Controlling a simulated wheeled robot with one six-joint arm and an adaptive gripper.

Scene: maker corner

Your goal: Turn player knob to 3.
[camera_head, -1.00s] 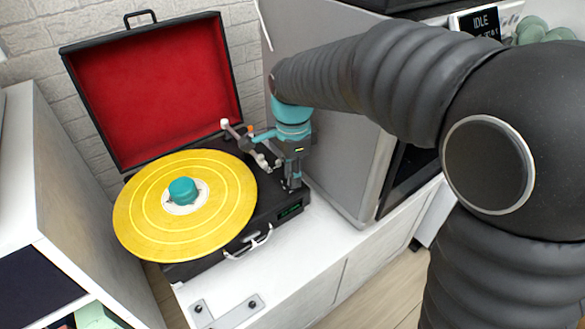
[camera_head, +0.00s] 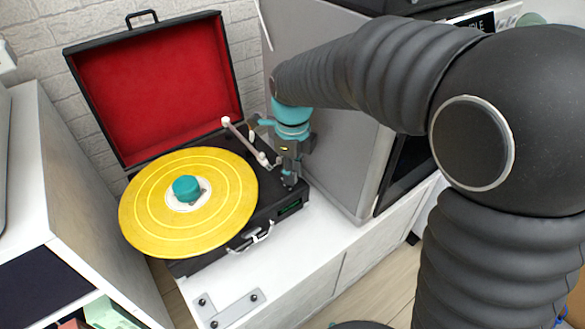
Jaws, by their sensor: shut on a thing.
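A record player (camera_head: 272,213) in a black suitcase case stands on a white cabinet, its red-lined lid (camera_head: 155,85) open at the back. A yellow record (camera_head: 225,220) with a teal centre piece (camera_head: 186,188) lies on it. The white tonearm (camera_head: 245,142) is to the right of the record. My gripper (camera_head: 289,180) points down at the right side of the player, and its fingers are shut on the small player knob there. The knob is mostly hidden by the fingers, so its setting cannot be read. A small dark display (camera_head: 290,208) with green marks is on the player's front.
A tall grey panel (camera_head: 320,100) stands close to the right of my gripper. A white shelf unit (camera_head: 75,180) is at the left. The white cabinet top (camera_head: 335,243) is bare in front of the player, except for a metal bracket (camera_head: 230,308).

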